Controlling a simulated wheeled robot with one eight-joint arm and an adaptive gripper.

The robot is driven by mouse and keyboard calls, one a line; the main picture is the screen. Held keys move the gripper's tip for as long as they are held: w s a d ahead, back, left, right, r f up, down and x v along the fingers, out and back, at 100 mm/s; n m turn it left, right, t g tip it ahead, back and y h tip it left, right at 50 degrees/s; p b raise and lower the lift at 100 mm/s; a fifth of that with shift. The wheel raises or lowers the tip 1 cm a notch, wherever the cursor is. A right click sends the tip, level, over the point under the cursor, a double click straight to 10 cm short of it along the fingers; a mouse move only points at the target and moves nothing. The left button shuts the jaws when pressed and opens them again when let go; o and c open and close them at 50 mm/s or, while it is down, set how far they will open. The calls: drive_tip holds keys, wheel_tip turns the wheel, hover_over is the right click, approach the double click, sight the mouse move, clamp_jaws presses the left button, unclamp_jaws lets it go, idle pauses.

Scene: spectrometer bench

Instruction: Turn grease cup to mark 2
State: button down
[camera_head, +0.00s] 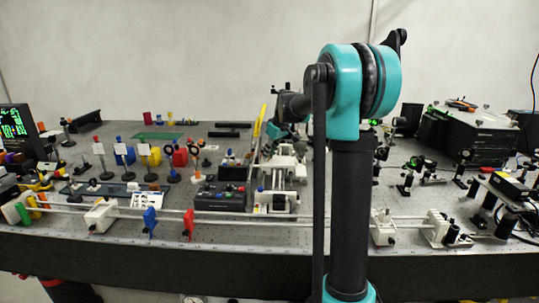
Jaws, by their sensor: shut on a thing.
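My arm rises in the foreground and reaches away over the bench. Its far end, with my gripper (278,134), is small in the picture, just above and behind a white stage assembly (284,164). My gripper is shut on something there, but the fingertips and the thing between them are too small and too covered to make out. I cannot pick out the grease cup or its marks.
A black control box (220,197) sits left of the stage. A long rail (330,216) with white carriers, a blue plate (150,222) and a red plate (188,223) runs along the front. Posts with coloured blocks stand left; a dark instrument box (468,136) stands right.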

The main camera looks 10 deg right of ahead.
drive_tip(key=shift+a+m+h, duration=0.1)
drive_tip(key=shift+m+h, duration=0.4)
drive_tip(key=shift+m, duration=0.9)
drive_tip(key=shift+t, duration=0.3)
drive_tip(key=c, duration=1.5)
unclamp_jaws()
drive_tip(key=shift+o, duration=0.2)
drive_tip(key=shift+s+r, duration=0.1)
drive_tip(key=v, duration=1.1)
drive_tip(key=shift+r, duration=0.4)
drive_tip(key=shift+s, duration=0.15)
